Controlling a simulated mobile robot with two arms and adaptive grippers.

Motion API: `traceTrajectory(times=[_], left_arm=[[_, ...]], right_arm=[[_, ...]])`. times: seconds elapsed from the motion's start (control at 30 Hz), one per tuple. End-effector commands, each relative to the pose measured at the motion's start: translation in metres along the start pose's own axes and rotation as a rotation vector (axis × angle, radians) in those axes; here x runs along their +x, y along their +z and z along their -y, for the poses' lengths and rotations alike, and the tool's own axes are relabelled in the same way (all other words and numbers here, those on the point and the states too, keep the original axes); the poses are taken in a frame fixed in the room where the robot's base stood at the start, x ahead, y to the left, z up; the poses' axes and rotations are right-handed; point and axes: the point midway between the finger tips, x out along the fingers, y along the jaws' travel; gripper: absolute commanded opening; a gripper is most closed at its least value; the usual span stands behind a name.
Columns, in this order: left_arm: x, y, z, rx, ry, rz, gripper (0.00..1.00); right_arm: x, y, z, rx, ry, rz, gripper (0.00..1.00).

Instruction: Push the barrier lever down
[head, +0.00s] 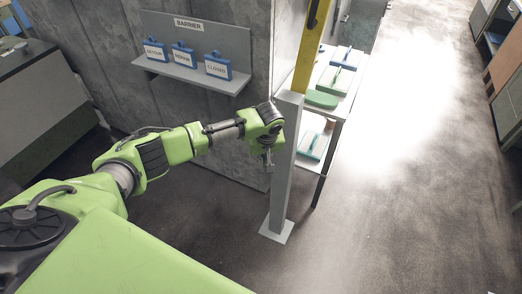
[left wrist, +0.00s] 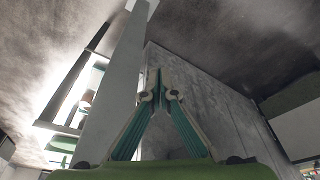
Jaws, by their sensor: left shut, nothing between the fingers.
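The yellow barrier lever (head: 310,52) stands upright in the head view, with a black stripe near the top picture edge. Its lower end is at the top of a grey square post (head: 285,165) on a floor plate. My left gripper (head: 268,166) points down, just left of the post and below its top. It is shut and empty; its fingertips meet in the left wrist view (left wrist: 158,80). The post (left wrist: 112,85) rises left of the fingers there. I cannot tell whether the gripper touches the post. My right gripper is not in view.
A wall shelf (head: 190,72) under a BARRIER sign (head: 189,24) holds blue labelled tags (head: 183,56). A white rack (head: 331,112) with green-handled items stands behind the post. A dark cabinet (head: 35,105) is at left. The floor to the right is clear.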

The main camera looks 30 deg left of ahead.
Motion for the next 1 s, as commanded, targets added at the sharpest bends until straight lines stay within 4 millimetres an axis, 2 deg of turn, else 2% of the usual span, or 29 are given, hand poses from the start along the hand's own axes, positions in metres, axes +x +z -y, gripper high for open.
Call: traceTrajectory(times=[0.5,0.7,1.0], left_arm=[[-0.097,-0.001,-0.001,0.000,0.003,-0.001,0.00],[-0.113,-0.001,0.000,-0.001,0.001,-0.001,0.00],[-0.115,-0.001,0.000,-0.001,0.000,-0.001,0.00]], right_arm=[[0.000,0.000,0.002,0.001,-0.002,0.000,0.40],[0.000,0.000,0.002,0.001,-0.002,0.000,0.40],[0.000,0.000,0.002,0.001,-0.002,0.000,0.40]])
